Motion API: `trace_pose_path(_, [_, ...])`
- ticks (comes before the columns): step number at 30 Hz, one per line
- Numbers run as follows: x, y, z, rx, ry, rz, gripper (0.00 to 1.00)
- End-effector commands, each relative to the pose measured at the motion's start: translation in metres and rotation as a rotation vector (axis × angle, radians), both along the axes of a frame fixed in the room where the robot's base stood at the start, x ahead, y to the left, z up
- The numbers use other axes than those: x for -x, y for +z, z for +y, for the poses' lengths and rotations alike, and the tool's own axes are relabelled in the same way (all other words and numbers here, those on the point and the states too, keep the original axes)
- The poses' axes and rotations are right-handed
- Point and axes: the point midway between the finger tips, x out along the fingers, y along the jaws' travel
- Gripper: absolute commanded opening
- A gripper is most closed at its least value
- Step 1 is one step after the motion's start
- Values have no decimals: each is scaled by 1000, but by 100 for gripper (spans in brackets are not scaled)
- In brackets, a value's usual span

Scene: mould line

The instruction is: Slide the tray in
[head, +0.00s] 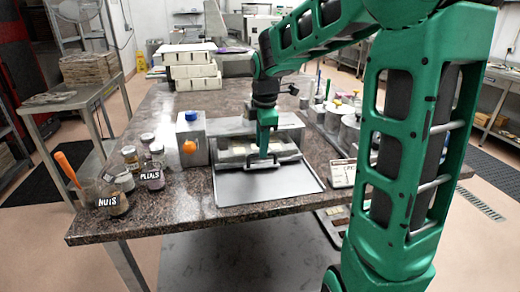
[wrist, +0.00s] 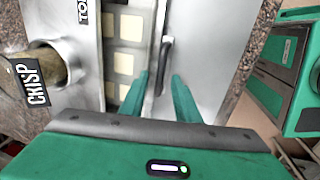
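The tray (head: 286,156) shows in a grey metal housing (head: 290,121) on the table, partly out, with pale square pieces in it. Its dark bar handle (head: 262,165) is on the front edge, above a flat metal plate (head: 270,187). My gripper (head: 264,153) points down at the handle. In the wrist view, the tray (wrist: 137,64) lies left of the handle (wrist: 165,66), and the housing (wrist: 84,55) is farther left. The fingers of my gripper (wrist: 160,78) are apart, with the handle's line between them. I cannot tell whether they touch it.
A metal box with an orange knob (head: 188,147) stands left of the housing. Labelled jars (head: 152,177) are at the table's left edge. Several canisters (head: 348,132) and a small sign (head: 342,173) stand to the right. White blocks (head: 188,68) are behind.

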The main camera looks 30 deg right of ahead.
Motion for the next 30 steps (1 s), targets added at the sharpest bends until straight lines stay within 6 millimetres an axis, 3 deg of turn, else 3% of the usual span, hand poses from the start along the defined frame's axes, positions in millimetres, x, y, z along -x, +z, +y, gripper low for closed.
trace_pose_path(6, [-2,-16,-1,0,-1,1,29])
trace_pose_path(15, [-3,-17,-1,0,-1,0,29])
trace_pose_path(19, [-3,-17,-1,0,-1,0,0])
trace_pose_path(26, [-5,-17,-4,-1,-5,0,0])
trace_pose_path(30, [-17,-16,-26,-2,-30,-2,0])
